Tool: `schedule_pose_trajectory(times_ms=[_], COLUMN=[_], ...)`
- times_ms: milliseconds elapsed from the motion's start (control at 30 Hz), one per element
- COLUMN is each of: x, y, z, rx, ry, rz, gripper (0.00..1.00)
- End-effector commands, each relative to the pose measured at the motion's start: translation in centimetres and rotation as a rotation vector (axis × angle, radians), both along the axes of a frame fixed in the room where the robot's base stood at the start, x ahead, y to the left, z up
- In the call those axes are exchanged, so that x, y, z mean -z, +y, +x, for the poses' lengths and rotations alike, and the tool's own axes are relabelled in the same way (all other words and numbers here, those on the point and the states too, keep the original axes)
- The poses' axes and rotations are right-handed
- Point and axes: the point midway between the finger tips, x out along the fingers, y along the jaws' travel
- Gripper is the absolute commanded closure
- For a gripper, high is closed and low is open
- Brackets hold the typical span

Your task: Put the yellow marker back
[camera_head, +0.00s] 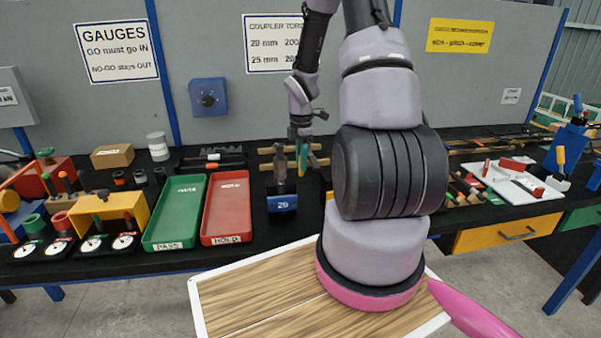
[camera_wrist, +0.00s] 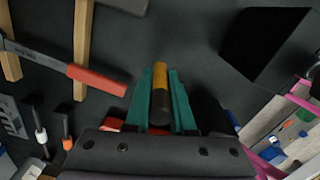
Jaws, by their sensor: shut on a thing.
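The yellow marker (camera_wrist: 160,76) is between the two teal fingers of my gripper (camera_wrist: 160,92) in the wrist view. Its yellow body points away from the palm and its dark part lies nearer the palm. My gripper is shut on it. In the head view my gripper (camera_head: 303,158) hangs over the black bench, behind and above a blue block marked 20 (camera_head: 283,204).
A green tray (camera_head: 149,245) and a red tray (camera_head: 208,239) stand left of my gripper. A tool with a red grip (camera_wrist: 97,79) lies near wooden strips (camera_wrist: 82,45). A white tray (camera_head: 540,196) and a blue holder (camera_head: 566,146) stand at the right.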

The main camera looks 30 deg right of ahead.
Motion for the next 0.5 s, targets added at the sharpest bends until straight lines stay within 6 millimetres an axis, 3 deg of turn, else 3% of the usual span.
schedule_pose_trajectory(times_ms=[267,500], x=[3.4,3.6], y=[0.1,0.0], z=[0.0,0.0], rx=[-0.002,0.000], ry=[0.002,-0.001], rz=[0.000,0.000], gripper=[1.00,1.00])
